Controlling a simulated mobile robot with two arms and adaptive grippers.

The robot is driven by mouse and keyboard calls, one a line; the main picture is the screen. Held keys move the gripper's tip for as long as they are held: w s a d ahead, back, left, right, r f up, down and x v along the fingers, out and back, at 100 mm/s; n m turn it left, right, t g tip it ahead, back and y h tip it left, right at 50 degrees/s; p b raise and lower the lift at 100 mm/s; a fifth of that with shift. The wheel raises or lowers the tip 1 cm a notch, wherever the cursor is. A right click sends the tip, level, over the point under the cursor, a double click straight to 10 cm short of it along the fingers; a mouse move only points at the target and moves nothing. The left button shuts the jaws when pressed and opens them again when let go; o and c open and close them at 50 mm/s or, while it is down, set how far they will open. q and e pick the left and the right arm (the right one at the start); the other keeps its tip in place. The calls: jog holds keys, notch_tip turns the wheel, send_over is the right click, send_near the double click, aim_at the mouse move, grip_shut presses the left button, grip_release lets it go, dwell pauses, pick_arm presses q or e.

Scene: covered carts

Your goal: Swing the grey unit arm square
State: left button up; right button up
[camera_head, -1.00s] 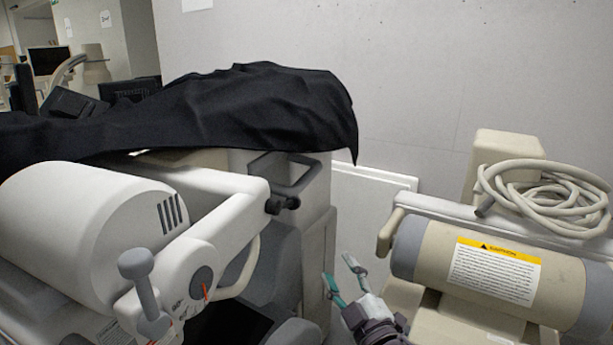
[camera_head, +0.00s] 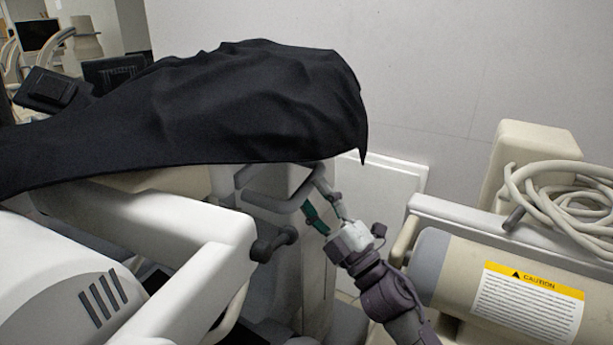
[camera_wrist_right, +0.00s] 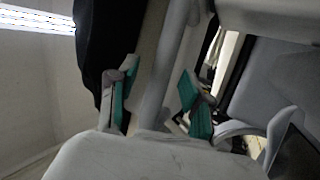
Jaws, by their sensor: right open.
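The pale grey unit (camera_head: 60,290) with a slotted drum housing fills the lower left of the head view. Its angled arm (camera_head: 205,268) rises toward the middle and ends by a dark knob (camera_head: 272,243). A grey loop handle (camera_head: 262,200) sticks out under the black cover. My right gripper (camera_head: 325,208) is open beside the right side of this handle, with teal finger pads. In the right wrist view a grey bar (camera_wrist_right: 165,75) runs between the two open fingers; contact cannot be told. My left gripper is not in view.
A black cloth (camera_head: 230,110) drapes over the cart and hangs close above my right gripper. A beige cylinder unit (camera_head: 455,280) with a caution label and coiled hose (camera_head: 560,195) stands at the right. A wall (camera_head: 430,70) closes the back.

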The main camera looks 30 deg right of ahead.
aim_at(306, 186)
jog(key=x, duration=0.2)
jog(key=shift+w+r+p, duration=0.1)
jog(key=shift+w+p, duration=0.15)
jog(key=shift+p, duration=0.15)
jog(key=shift+w, duration=0.3)
jog(key=shift+r, duration=0.1)
jog(key=c, duration=0.9)
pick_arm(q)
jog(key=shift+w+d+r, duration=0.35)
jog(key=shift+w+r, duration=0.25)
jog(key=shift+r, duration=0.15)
pick_arm(e)
grip_shut()
